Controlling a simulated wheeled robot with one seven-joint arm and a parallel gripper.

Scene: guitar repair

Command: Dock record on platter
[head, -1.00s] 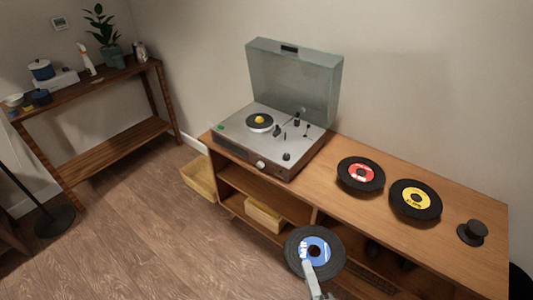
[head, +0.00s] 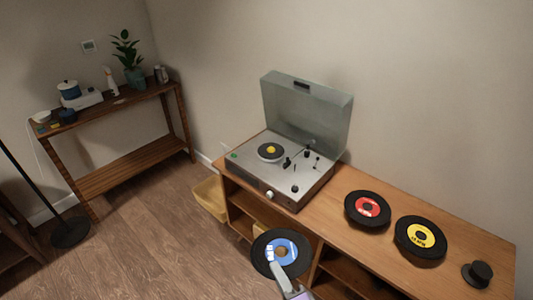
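A black record with a blue label (head: 295,246) is at my gripper (head: 279,268), in front of the wooden cabinet and below its top. The gripper's fingers overlap the record's near side by the label, and the record moves along with it, so it appears gripped. The record player (head: 268,172) stands on the cabinet's left end with its clear lid (head: 310,112) raised. Its platter (head: 262,157) carries a small dark disc with a yellow centre (head: 271,150). The tonearm (head: 300,153) is to the right of the platter.
A red-label record (head: 356,216) and a yellow-label record (head: 408,246) lie on the cabinet top (head: 335,187), with a black knob-like object (head: 478,273) at its right end. A yellow bin (head: 209,199) is on the floor left of the cabinet. A side table (head: 120,165) stands far left.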

